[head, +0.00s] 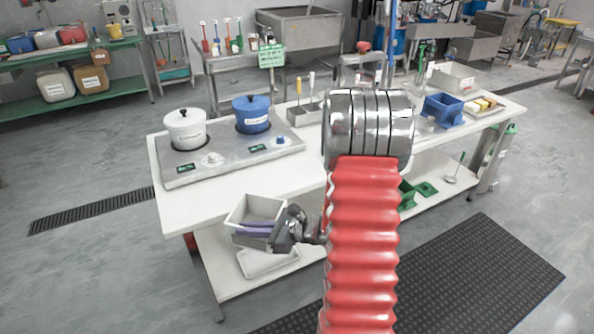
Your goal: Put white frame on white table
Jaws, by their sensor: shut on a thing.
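The white frame (252,205) looks like a small open box with pale walls. It is tilted in front of the white table's near edge, left of my red arm. My gripper (250,230) is shut on its near side, with the purple fingers against it. The white table (220,192) has a bare strip along its near edge, behind the frame. My arm hides the table's middle. How far the frame stands from the table edge is hard to tell.
A metal stand with a white pot (185,129) and a blue pot (252,114) occupies the table's left. A blue bin (442,108) and sponges stand at its right. A white tray (266,263) lies on the lower shelf. A black mat (480,270) covers the floor at right.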

